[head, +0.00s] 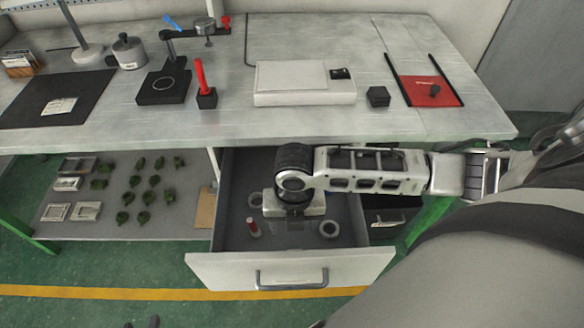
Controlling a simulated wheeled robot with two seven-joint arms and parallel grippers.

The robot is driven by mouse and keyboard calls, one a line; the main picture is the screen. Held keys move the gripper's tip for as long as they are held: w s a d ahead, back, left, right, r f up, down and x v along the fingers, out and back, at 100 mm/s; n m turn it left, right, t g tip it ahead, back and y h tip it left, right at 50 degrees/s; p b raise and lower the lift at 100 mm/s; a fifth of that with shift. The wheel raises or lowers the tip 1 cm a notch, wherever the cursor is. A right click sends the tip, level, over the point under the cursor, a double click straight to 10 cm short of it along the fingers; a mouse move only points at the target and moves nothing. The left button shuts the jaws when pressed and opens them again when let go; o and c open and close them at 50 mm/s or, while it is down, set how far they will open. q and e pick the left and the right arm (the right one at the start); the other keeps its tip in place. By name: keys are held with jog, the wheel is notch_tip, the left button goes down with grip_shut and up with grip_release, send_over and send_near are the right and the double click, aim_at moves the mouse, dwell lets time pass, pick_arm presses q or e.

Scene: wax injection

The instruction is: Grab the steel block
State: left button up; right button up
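I cannot make out the steel block for certain. A dim grey patch lies just below the gripper's body, and I cannot tell whether it is the block or the fingers.
In the drawer, a red-topped cylinder (253,228) lies left of the gripper and a ring (329,229) right. The tabletop (215,125) overhangs the drawer's back. A white device (304,84) and a black block (378,97) stand on it. A lower shelf (150,228) holds several green pieces.

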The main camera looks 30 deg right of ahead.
jog(key=f+b, duration=0.1)
jog(key=f, duration=0.7)
jog(key=f+b, duration=0.1)
jog(key=f, duration=0.6)
jog(key=shift+s+d+f, duration=0.15)
jog(key=shift+d+f, duration=0.05)
jog(key=shift+f, duration=0.15)
jog(key=c, duration=1.2)
jog(key=shift+r, duration=0.1)
jog(key=shift+c, duration=0.2)
